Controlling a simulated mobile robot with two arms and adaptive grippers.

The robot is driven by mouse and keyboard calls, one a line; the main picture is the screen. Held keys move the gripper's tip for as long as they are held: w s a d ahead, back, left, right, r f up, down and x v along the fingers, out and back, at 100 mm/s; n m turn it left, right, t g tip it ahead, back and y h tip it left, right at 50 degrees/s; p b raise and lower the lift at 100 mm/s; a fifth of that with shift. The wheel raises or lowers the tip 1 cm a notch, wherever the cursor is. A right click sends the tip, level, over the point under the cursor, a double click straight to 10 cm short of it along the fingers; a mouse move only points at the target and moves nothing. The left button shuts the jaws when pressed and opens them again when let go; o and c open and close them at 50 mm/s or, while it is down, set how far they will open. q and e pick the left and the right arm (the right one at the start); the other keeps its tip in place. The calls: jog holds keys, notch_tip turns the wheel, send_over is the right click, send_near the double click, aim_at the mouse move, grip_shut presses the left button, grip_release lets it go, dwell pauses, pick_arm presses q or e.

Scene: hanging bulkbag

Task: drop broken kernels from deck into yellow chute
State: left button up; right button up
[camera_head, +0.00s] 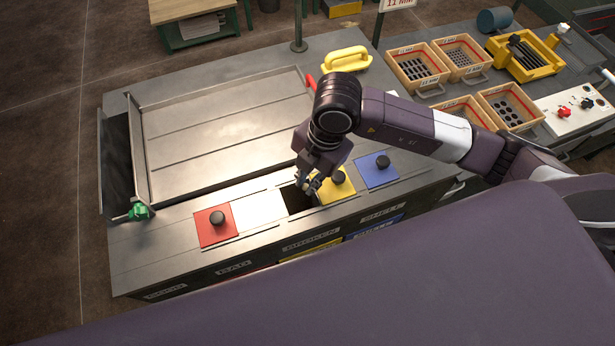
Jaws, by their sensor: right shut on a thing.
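My right gripper (309,186) is low over the dark square opening (298,200) above the "BROKEN" label. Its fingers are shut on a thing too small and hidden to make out. The yellow lid (340,190) with a black knob lies just right of the opening, leaving it uncovered. The gripper's fingers are close to the lid's left edge; I cannot tell if they touch it. The metal deck (215,130) is a shallow tray behind the row of lids. I can make out no kernels on its visible part. My left gripper is not in view.
A red lid (216,222) and a blue lid (376,170) flank the opening. A green knob (139,211) is at the deck's left corner. A yellow handled tool (346,59) lies behind the deck.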

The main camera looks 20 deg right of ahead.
jog(key=o, duration=0.7)
jog(key=shift+r, duration=0.15)
jog(key=r, duration=0.4)
jog(key=d+r, duration=0.1)
jog(key=r, duration=0.2)
jog(key=d+r, duration=0.1)
jog(key=r, duration=0.3)
jog(key=shift+s+r, duration=0.35)
jog(key=shift+s, duration=0.05)
